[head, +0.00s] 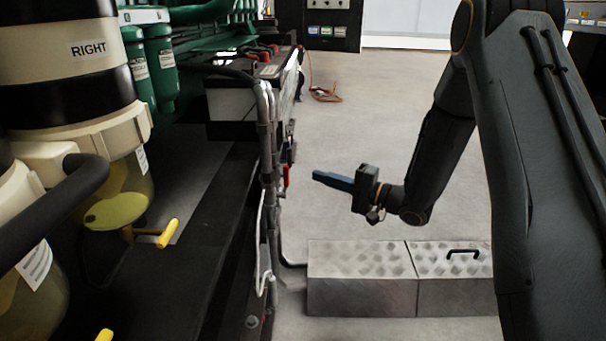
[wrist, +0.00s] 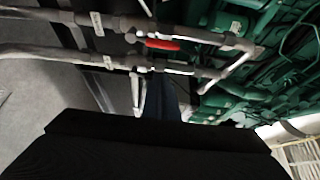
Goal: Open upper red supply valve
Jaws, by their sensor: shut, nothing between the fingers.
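The red valve handle (head: 286,177) shows small beside the vertical pipes on the side of the genset in the head view. In the wrist view a red handle (wrist: 162,44) lies along the upper of two grey pipes. My gripper (head: 318,176) is shut and empty, pointing left toward the red handle with a gap between them. In the wrist view the dark fingers (wrist: 166,100) show just below the lower pipe, and the gripper body hides the bottom of the picture. Whether a second red handle is present I cannot tell.
Vertical pipes (head: 266,150) run along the genset's edge. Metal tread-plate boxes (head: 362,282) stand on the floor below my gripper. Yellow handles (head: 168,233) sit under the filter marked RIGHT (head: 70,50). An orange cable (head: 325,95) lies on the open floor behind. Green engine parts (wrist: 275,50) fill the wrist view's right.

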